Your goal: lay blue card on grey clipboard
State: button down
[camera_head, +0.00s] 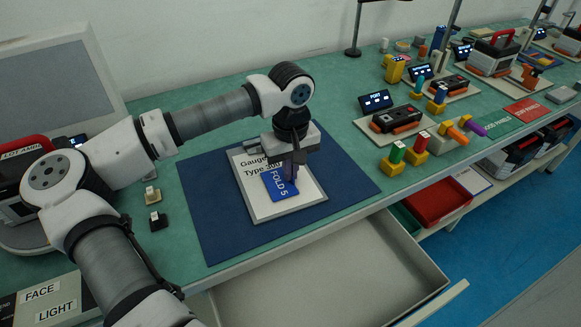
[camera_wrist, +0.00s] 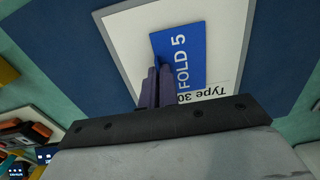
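The blue card (camera_head: 277,187), lettered "FOLD 5", is over the pale face of the grey clipboard (camera_head: 258,211), whose visible print includes "Type 30". My gripper (camera_head: 291,181) points down at the card, and its two dark purple fingers are close together at the card's edge. In the wrist view the fingers (camera_wrist: 158,70) overlap one side of the card (camera_wrist: 185,50) and appear shut on it; the grip itself is partly hidden. The clipboard (camera_wrist: 125,30) shows around the card there. I cannot tell whether the card touches the clipboard.
The clipboard lies on a dark blue mat (camera_head: 215,220) on the green bench. An open drawer (camera_head: 330,285) juts out below the front edge. Small light and black blocks (camera_head: 157,221) stand left of the mat. Devices and coloured pegs (camera_head: 397,155) stand to the right.

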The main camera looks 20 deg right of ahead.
jog(key=shift+f+b, duration=0.2)
jog(key=shift+b, duration=0.1)
jog(key=c, duration=1.7)
grip_release()
jog(key=shift+r, duration=0.15)
notch_tip(320, 180, up, 12)
jog(key=shift+r, duration=0.1)
